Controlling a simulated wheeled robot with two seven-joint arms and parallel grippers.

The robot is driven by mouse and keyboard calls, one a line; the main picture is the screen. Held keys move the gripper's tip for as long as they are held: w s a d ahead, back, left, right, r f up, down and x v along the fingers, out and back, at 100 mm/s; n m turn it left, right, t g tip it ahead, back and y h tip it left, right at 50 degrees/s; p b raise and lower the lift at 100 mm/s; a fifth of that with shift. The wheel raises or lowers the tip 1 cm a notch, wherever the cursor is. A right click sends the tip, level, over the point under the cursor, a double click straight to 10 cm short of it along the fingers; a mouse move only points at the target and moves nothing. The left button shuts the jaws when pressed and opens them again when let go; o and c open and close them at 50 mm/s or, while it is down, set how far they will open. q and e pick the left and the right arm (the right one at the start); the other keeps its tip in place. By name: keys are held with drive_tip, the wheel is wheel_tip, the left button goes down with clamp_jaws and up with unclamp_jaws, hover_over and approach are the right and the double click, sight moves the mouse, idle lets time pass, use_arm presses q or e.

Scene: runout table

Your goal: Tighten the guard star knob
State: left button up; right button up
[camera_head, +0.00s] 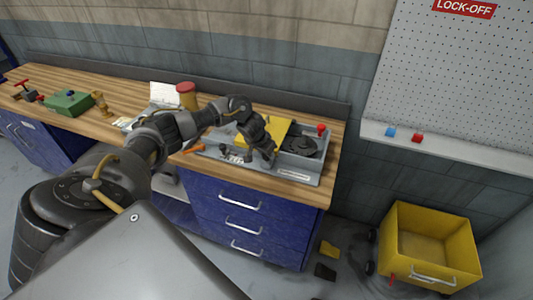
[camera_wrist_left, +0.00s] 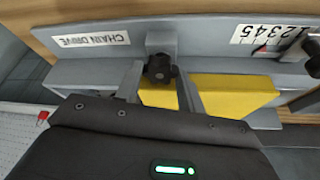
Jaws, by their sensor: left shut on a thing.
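The guard star knob (camera_wrist_left: 160,69) is a small black lobed knob on a grey bracket, in front of the yellow guard (camera_wrist_left: 235,92). In the left wrist view my left gripper (camera_wrist_left: 160,84) reaches up to it from below, with its fingers on either side, shut on the knob. In the head view my left gripper (camera_head: 267,152) is at the front of the grey chain drive unit (camera_head: 298,177), beside the yellow guard (camera_head: 275,127). The knob is hidden there behind the gripper. My right gripper is not in view.
The unit carries a red button (camera_head: 320,128) and a dark round part (camera_head: 299,146). A numbered scale (camera_wrist_left: 262,33) and another black knob (camera_wrist_left: 313,52) are at the wrist view's right. A red-lidded jar (camera_head: 187,95) and green box (camera_head: 68,102) stand left. A yellow bin (camera_head: 430,237) is on the floor.

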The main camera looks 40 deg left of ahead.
use_arm(q)
drive_tip(key=shift+a+m, duration=0.1)
drive_tip(key=shift+m, duration=0.7)
drive_tip(key=shift+h, duration=0.3)
drive_tip(key=o, duration=1)
drive_tip(key=shift+r, duration=0.1)
drive_tip(key=shift+c, duration=0.2)
